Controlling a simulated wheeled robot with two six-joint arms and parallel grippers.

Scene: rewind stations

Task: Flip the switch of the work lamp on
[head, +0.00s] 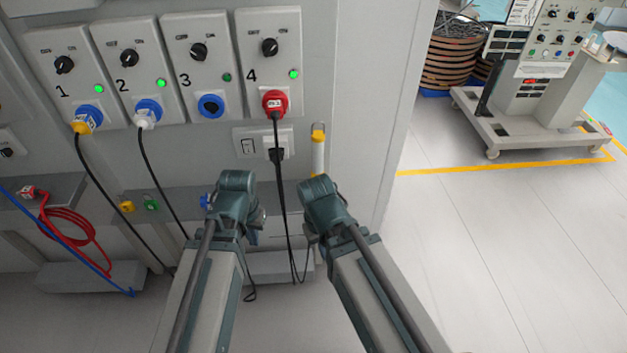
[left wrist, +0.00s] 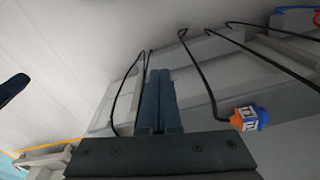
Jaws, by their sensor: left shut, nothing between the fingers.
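A wall plate with a rocker switch (head: 248,146) sits below panel 4; whether it belongs to the work lamp I cannot tell. A white tube with a yellow top (head: 318,150), perhaps the lamp, stands upright to its right, with no visible glow. My left gripper (head: 258,218) is below the plate, mostly hidden by its own wrist in the head view. The left wrist view shows its dark fingers (left wrist: 160,85) pressed together and empty. My right arm's end (head: 322,200) is below the tube; its fingers are mostly hidden.
A black plug (head: 276,154) is in the socket beside the switch, its cable hanging between my arms. A red plug (head: 274,103) is in panel 4. A grey ledge (head: 175,200) runs along the wall. Open floor (head: 500,230) lies right; a wheeled cart (head: 530,130) stands there.

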